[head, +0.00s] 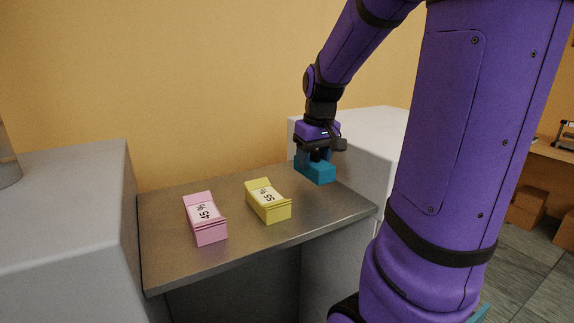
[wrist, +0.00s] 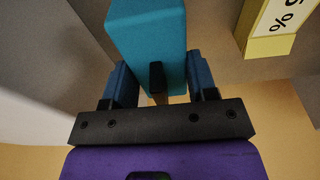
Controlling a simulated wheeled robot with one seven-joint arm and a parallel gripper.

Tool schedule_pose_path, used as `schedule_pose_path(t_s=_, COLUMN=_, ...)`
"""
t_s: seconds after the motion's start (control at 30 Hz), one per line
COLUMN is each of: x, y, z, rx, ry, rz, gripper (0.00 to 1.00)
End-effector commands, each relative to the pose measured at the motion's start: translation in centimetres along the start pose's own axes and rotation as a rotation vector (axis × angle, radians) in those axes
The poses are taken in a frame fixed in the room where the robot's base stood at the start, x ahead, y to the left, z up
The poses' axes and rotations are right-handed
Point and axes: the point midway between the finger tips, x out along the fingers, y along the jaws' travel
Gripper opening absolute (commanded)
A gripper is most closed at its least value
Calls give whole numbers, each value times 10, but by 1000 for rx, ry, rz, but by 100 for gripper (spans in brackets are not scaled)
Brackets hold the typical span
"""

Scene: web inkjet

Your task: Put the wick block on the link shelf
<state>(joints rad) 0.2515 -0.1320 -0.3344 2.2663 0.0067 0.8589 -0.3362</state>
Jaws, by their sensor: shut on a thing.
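My gripper (head: 318,155) is shut on a plain teal block (head: 320,173) at the back right of a grey metal surface. The block also shows in the wrist view (wrist: 147,35), with the two blue fingers on either side of its near end. I cannot tell whether its underside touches the surface. No readable name shows on it, so I cannot confirm that it is the wick block. The metal surface (head: 165,255) lies between two grey cabinets; no label marks it as the link shelf.
A pink block (head: 210,235) marked 45 % and a yellow block (head: 275,212) marked 55 % stand on the surface. A grey cabinet (head: 75,190) rises at left and a pale one (head: 365,130) at right, close to the gripper. The yellow wall (head: 180,80) is behind.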

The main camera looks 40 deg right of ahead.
Motion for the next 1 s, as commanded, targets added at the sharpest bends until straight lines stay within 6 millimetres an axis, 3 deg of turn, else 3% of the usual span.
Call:
schedule_pose_path(t_s=0.2, x=12, y=3, z=-46, rx=-1, ry=-1, rz=1, gripper=28)
schedule_pose_path(t_s=0.4, x=20, y=6, z=-79, rx=0, ry=1, rz=0, gripper=28)
schedule_pose_path(t_s=0.73, x=26, y=7, z=-100, rx=-1, ry=-1, rz=0, gripper=28)
schedule_pose_path(t_s=1.0, x=59, y=7, z=-93, rx=0, ry=0, rz=0, gripper=28)
